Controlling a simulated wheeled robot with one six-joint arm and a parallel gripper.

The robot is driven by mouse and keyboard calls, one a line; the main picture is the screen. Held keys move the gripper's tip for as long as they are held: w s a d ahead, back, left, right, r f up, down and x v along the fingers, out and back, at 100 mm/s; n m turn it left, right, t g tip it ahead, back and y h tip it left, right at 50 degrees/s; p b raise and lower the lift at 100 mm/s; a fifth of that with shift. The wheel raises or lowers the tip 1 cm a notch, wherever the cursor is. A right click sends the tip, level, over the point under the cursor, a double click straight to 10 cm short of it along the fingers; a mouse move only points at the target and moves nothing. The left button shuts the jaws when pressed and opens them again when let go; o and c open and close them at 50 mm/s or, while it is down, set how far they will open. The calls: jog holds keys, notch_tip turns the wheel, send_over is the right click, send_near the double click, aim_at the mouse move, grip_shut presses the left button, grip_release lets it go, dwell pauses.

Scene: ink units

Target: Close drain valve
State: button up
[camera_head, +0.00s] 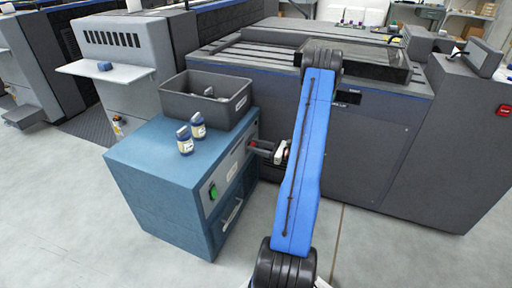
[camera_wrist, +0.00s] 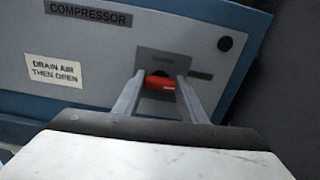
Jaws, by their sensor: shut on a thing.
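The drain valve's red handle (camera_wrist: 160,84) shows in the wrist view on the compressor's front panel, in front of a grey plate (camera_wrist: 172,64) with a dark round opening. My gripper (camera_wrist: 163,82) reaches to the panel with one finger on each side of the red handle and is shut on it. In the head view my gripper (camera_head: 280,152) is at the right side of the blue compressor cabinet (camera_head: 165,165).
A sign reading "DRAIN AIR THEN OPEN" (camera_wrist: 54,70) is on the panel. A grey bin (camera_head: 200,98) and two small bottles (camera_head: 184,140) stand on the cabinet. A green switch (camera_head: 213,191) and a drawer handle (camera_head: 232,214) are on its front. A large grey machine (camera_head: 385,150) stands close behind my arm.

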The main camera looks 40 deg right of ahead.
jog(key=shift+s+a+f+n, duration=0.1)
jog(key=shift+f+n, duration=0.05)
jog(key=shift+n, duration=4.2)
jog(key=shift+a+f+n, duration=0.1)
jog(key=shift+n, duration=4.25)
jog(key=o, duration=1.1)
jog(key=shift+s, duration=0.1)
jog(key=v, duration=1.7)
jog(key=shift+s+d, duration=0.1)
jog(key=shift+d, duration=0.05)
